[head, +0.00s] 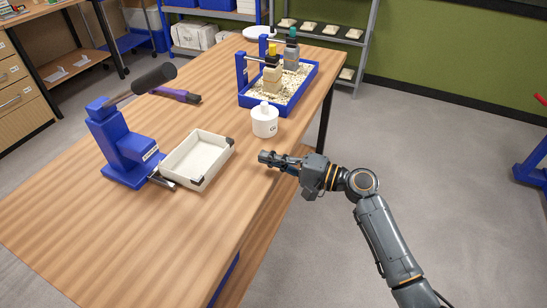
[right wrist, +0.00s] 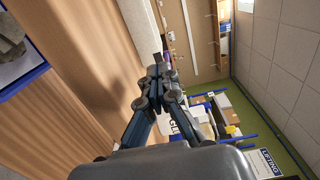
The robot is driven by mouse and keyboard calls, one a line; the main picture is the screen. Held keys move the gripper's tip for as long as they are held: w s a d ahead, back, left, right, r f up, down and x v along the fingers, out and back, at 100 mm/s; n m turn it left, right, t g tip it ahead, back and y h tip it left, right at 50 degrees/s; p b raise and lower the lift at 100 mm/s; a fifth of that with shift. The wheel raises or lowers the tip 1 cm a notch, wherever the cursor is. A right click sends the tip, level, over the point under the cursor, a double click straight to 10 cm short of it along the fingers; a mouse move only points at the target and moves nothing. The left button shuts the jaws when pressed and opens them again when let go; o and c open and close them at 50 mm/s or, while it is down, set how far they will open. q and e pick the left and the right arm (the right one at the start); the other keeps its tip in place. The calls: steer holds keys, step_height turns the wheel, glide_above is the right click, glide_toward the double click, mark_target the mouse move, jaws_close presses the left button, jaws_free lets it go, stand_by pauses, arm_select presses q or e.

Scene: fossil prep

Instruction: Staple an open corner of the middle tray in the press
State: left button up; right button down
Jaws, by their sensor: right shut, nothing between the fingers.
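A blue press (head: 120,150) with a long black-gripped lever (head: 153,78) stands at the left of the table in the head view. A shallow white tray (head: 215,163) lies flat to its right, its left end close against the press's metal foot. Dark pieces show on the tray's right-hand corners; the corner at the press is partly hidden. My right gripper (head: 265,158) is shut and empty, above the table's right edge, to the right of the tray and apart from it. Its closed fingers show in the right wrist view (right wrist: 160,75). My left gripper is not in view.
A white pot (head: 264,124) stands behind my right gripper. Beyond it is a blue-rimmed box (head: 287,107) of pale granules with bottle-like items. A purple-and-black tool (head: 178,95) lies behind the press. The table front (head: 110,235) is clear.

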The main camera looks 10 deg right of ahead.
steer(key=p+x, duration=0.1)
steer(key=x, duration=0.4)
steer(key=shift+w+a+r, duration=0.15)
steer(key=shift+w+a, duration=0.1)
steer(key=a, duration=0.1)
steer(key=a+p, duration=0.1)
steer(key=shift+s+a, duration=0.25)
steer(key=shift+s+a+p, duration=0.2)
steer(key=shift+a+p, duration=0.1)
steer(key=shift+a, duration=0.3)
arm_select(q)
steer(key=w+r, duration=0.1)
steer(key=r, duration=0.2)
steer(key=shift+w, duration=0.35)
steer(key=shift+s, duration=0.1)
arm_select(e)
steer(key=shift+a+f, duration=0.15)
steer(key=shift+f, duration=0.1)
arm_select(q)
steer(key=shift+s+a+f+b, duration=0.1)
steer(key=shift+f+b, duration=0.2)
arm_select(e)
steer(key=shift+s+a, duration=0.2)
steer(key=shift+a, duration=0.7)
steer(key=shift+d, duration=0.15)
